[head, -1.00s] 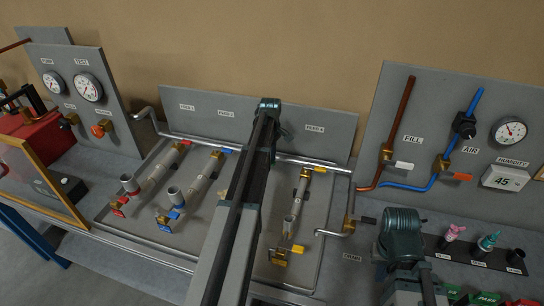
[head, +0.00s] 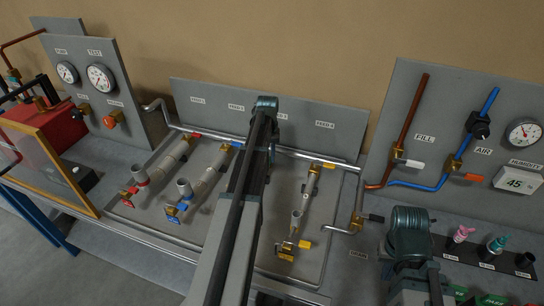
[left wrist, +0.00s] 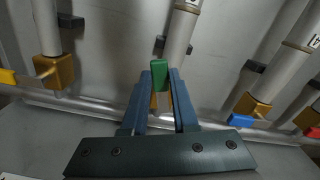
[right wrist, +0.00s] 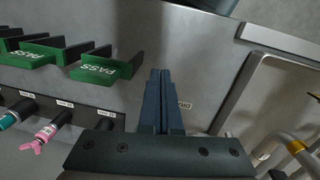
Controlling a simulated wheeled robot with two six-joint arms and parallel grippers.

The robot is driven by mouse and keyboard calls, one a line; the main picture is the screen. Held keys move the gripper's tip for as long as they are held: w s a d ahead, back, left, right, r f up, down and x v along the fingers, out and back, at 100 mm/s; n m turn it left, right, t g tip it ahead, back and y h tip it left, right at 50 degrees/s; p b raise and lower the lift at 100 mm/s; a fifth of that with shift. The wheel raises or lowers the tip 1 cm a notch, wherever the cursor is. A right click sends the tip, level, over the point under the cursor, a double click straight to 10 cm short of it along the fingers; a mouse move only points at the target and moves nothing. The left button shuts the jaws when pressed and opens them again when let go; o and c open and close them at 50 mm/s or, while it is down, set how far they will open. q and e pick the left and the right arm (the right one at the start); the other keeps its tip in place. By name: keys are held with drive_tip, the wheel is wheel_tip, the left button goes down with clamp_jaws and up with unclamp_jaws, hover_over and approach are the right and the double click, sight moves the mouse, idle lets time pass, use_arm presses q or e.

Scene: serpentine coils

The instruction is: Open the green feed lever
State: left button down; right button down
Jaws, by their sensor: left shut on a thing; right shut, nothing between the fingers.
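The green lever (left wrist: 160,73) shows in the left wrist view, upright between the fingertips of my left gripper (left wrist: 160,80). That gripper is shut on it. A brass valve body (left wrist: 154,101) shows partly between the fingers, below a grey pipe (left wrist: 180,38). In the head view my own arm hides the green lever and the left fingers. My right gripper (right wrist: 158,75) is shut and empty in the right wrist view, above the grey bench near a small label. Its fingers are hidden behind its wrist in the head view.
Neighbouring coils carry red (head: 129,193), blue (head: 172,210) and yellow (head: 304,244) levers. The blue (left wrist: 240,121) and yellow (left wrist: 7,77) ones flank my left gripper. Green PASS tags (right wrist: 105,68) stand near my right gripper. A gauge panel (head: 455,95) stands at the right.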

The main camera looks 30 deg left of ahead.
use_arm(q)
drive_tip(key=shift+s+a+m, duration=0.15)
drive_tip(key=shift+a+m, duration=0.3)
drive_tip(key=shift+m, duration=0.5)
drive_tip(key=shift+s+a+m, duration=0.15)
drive_tip(key=shift+a+m, duration=0.25)
drive_tip(key=shift+m, duration=0.55)
drive_tip(key=c, duration=0.7)
unclamp_jaws()
drive_tip(key=shift+r, duration=0.1)
wheel_tip(320, 180, up, 14)
drive_tip(key=p, duration=1.3)
drive_tip(key=shift+f+p, duration=0.2)
drive_tip(key=shift+p, duration=0.2)
